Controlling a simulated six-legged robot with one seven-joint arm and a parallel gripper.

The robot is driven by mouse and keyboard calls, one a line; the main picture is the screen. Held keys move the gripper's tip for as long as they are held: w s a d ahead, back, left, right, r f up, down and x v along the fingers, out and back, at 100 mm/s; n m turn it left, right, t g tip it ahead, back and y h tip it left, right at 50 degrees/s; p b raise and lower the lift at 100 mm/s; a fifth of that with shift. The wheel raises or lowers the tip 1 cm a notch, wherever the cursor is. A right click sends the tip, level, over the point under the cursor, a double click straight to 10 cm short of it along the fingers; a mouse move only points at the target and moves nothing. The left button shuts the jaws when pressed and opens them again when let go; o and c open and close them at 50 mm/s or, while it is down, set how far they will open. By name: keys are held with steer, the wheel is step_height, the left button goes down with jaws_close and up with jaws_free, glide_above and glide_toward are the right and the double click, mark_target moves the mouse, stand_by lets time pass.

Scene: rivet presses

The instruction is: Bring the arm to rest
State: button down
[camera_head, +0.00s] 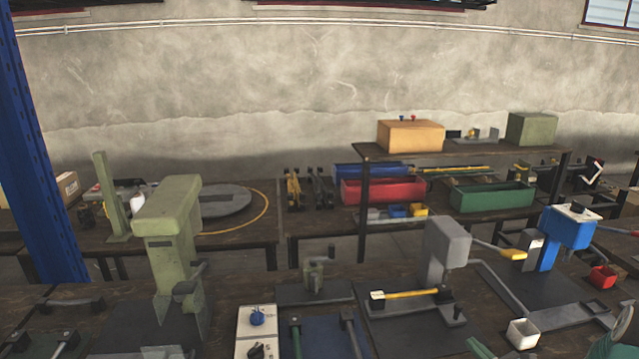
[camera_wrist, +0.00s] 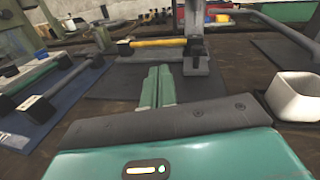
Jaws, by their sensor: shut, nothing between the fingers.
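My gripper (camera_wrist: 157,88) shows in the wrist view with its two green fingers together and nothing between them. It points forward over a dark base plate on the bench, toward the foot of a grey press (camera_wrist: 192,20). The cup is also to the right of the gripper in the wrist view (camera_wrist: 296,97). The rest of my arm is mostly out of view.
The grey press (camera_head: 447,245) and a yellow-handled bar (camera_head: 410,294) stand ahead. A blue press (camera_head: 567,238) and a red cup (camera_head: 603,276) are at the right. A tall green press (camera_head: 172,225) is at the left. A shelf (camera_head: 470,152) stands behind.

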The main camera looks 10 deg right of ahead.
steer(key=s+a+r+n+g+y, duration=0.2)
steer(key=a+r+n+g, duration=0.3)
steer(key=a, duration=0.4)
steer(key=s+a+r+n+g+y, duration=0.2)
steer(key=a+r+n+g, duration=0.1)
steer(key=a+n, duration=0.45)
steer(key=s+a+r+n+g+y, duration=0.2)
steer(key=a+r+n+g, duration=0.25)
steer(key=a, duration=0.45)
steer(key=s+a+r+n+h, duration=0.1)
steer(key=s+r+n+h, duration=0.3)
steer(key=s+n, duration=0.3)
steer(key=s+a+r+n+h, duration=0.1)
steer(key=s+r+n+h, duration=0.3)
steer(key=s+n+h, duration=0.2)
steer(key=shift+s+a+r+n+t, duration=0.4)
steer(key=shift+s+n, duration=0.25)
steer(key=shift+n, duration=0.45)
